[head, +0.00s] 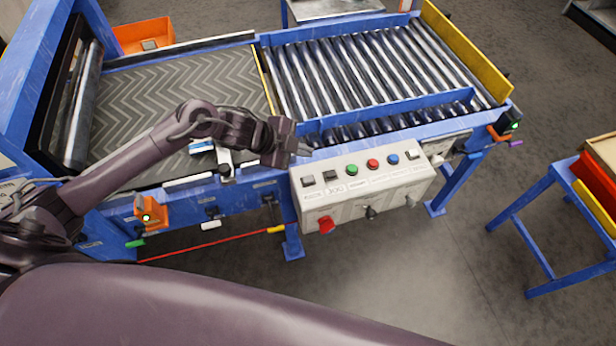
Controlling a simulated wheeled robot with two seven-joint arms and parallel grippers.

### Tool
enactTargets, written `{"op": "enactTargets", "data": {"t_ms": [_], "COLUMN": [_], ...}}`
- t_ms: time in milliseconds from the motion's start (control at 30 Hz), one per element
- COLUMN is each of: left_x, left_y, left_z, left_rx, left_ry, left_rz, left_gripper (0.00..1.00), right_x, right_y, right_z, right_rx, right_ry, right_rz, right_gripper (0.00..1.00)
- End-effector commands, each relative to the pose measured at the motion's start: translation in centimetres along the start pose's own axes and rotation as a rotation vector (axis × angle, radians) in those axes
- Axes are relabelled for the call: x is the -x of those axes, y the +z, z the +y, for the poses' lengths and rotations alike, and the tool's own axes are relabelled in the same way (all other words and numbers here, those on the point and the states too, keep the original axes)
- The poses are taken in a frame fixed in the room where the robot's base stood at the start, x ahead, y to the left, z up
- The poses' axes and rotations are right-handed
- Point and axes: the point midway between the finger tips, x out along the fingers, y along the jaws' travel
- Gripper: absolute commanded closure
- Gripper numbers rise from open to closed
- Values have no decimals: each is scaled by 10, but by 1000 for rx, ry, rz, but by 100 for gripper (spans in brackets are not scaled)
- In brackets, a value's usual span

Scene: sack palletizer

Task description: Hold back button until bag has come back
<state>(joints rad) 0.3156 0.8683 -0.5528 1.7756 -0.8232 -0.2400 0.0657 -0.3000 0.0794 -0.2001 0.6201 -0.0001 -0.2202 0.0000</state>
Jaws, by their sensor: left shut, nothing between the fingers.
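A pale control box (365,182) is fixed to the front of the conveyor. The labels are too small to read, so I cannot tell which is the back button. My left gripper (304,150) is shut and empty, just behind the box's left end, apart from the buttons. No bag is in view. My right gripper is out of view.
The chevron belt (180,85) is at left and the steel rollers (370,65) at right; both look empty where visible. A yellow guard (465,50) edges the rollers. A blue stand (535,235) is at right. A red cord (205,247) runs along the front.

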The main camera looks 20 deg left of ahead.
Motion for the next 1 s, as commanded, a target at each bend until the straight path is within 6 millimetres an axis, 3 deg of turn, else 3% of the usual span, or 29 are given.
{"op": "enactTargets", "data": {"t_ms": [267,767,1000], "left_x": [-5,-50,-62], "left_y": [3,36,44], "left_z": [4,36,44], "left_rx": [1,1,2], "left_ry": [-1,-2,-3], "left_rz": [0,-1,0], "left_gripper": [100,100,100], "right_x": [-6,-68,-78], "right_y": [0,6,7], "right_z": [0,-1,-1], "right_rx": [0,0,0], "right_ry": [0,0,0], "right_rz": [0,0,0], "right_gripper": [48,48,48]}}
